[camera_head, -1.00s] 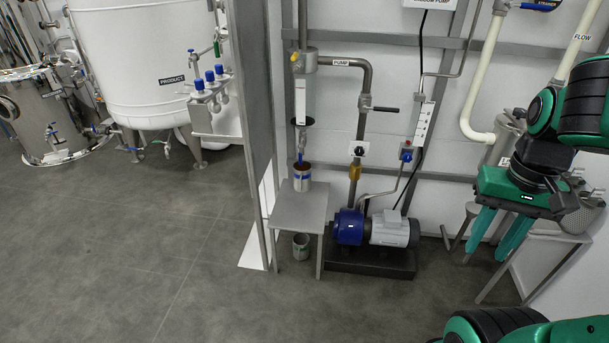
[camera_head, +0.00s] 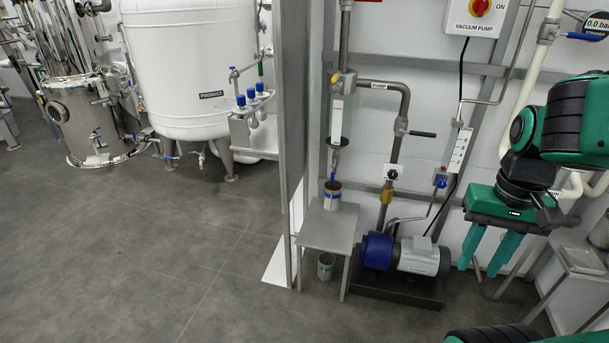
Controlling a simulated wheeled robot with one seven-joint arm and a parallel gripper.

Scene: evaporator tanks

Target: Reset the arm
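My gripper (camera_head: 484,270) hangs at the right of the head view, fingers pointing down. Its two green fingers are apart with a gap between them, and nothing shows between them. It appears in front of the wall, right of the blue and grey pump (camera_head: 404,255). My green and black arm reaches in from the right edge. Another green and black part of mine shows at the bottom right.
A small metal table (camera_head: 327,236) with a can (camera_head: 332,196) on it stands left of the pump. Another can (camera_head: 326,265) is below. A grey partition (camera_head: 293,120) stands left of it. A white tank (camera_head: 190,70) is behind. The floor (camera_head: 130,250) at left is open.

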